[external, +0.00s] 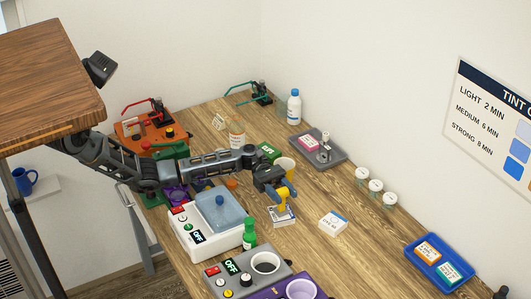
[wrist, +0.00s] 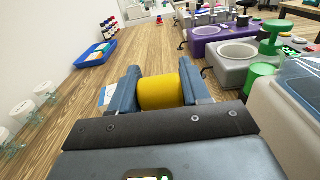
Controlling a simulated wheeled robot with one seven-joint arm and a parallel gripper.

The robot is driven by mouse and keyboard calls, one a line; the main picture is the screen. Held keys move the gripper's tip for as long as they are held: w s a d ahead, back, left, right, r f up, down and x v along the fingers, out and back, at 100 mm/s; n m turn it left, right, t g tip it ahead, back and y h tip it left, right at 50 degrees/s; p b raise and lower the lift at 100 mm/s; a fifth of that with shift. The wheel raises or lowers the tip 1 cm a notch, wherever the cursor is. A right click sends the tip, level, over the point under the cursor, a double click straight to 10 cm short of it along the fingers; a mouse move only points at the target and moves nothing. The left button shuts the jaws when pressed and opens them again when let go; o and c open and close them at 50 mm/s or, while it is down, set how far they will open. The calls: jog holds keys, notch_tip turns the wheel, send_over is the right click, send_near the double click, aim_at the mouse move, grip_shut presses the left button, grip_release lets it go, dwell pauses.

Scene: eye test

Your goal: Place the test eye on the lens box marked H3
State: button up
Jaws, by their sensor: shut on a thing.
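My gripper (external: 284,198) is shut on a yellow cylindrical piece (wrist: 163,92), which sits between both fingers in the wrist view. I cannot tell from its look whether it is the test eye; its lower end is hidden in the wrist view. In the external view the piece is right above a small white box with a dark label (external: 284,220); I cannot tell whether they touch. A second white box with a blue edge (external: 333,222) lies to the right on the table. The print on both boxes is too small to read, so I cannot tell which is H3.
A white machine with a blue lid (external: 220,212) and a green bottle (external: 249,234) stand left of my gripper. Several white-capped jars (external: 376,185) line the wall. A blue tray (external: 459,282) is at right. Bare wood lies between.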

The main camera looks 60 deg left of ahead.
jog(key=shift+f, duration=0.2)
jog(key=o, duration=1.2)
jog(key=shift+r, duration=0.1)
jog(key=shift+c, duration=0.2)
jog(key=shift+r, duration=0.15)
jog(key=shift+a, duration=0.3)
jog(key=a+b, duration=0.1)
jog(key=a, duration=0.1)
jog(key=shift+a, duration=0.4)
notch_tip(320, 180, up, 7)
jog(key=b, duration=0.1)
jog(key=shift+d, duration=0.2)
